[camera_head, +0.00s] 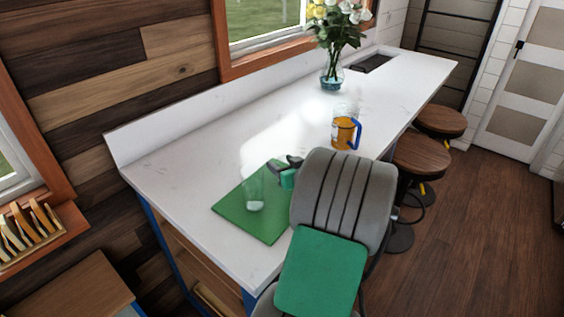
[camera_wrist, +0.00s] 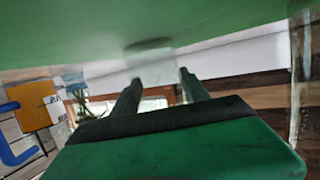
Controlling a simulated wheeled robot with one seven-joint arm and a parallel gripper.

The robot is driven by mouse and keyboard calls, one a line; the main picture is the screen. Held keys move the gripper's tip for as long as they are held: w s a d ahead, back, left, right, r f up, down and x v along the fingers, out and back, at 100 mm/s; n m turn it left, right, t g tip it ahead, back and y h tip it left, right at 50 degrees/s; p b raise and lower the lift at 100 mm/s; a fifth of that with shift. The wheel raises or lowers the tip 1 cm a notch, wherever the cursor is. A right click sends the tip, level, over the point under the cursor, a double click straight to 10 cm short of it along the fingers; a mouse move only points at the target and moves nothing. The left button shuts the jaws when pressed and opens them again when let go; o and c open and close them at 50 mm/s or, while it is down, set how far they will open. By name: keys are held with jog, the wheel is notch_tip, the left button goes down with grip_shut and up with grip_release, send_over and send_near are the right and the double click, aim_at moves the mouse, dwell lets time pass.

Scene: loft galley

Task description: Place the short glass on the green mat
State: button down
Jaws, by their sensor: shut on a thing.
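The green mat (camera_head: 232,213) lies on the near part of the white counter; it fills the top of the inverted wrist view (camera_wrist: 70,25). My gripper (camera_head: 287,162) is over the mat's far right edge. In the wrist view its fingers (camera_wrist: 158,83) are shut on a faint clear glass, seemingly the short glass (camera_wrist: 150,62). Its round base (camera_wrist: 148,45) shows against the mat's edge; I cannot tell whether it touches. In the head view I cannot make out this held glass. Another clear glass (camera_head: 254,190) stands upright on the mat, left of my gripper.
An orange mug (camera_head: 343,134) with a blue handle stands beyond my gripper, with a clear glass (camera_head: 347,108) behind it. A flower vase (camera_head: 332,78) stands farther back. Stools (camera_head: 420,155) line the counter's right side. The counter (camera_head: 180,160) left of the mat is clear.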

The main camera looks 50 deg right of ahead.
jog(key=shift+b, duration=0.3)
jog(key=c, duration=0.6)
grip_release()
jog(key=shift+o, duration=0.2)
jog(key=shift+r+p, duration=0.2)
jog(key=shift+p, duration=0.1)
jog(key=shift+s, duration=0.4)
jog(key=b+v, duration=0.1)
jog(key=v, duration=0.4)
jog(key=b+v, duration=0.2)
jog(key=v, duration=0.4)
jog(key=shift+s+a+r, duration=0.1)
jog(key=shift+a, duration=0.2)
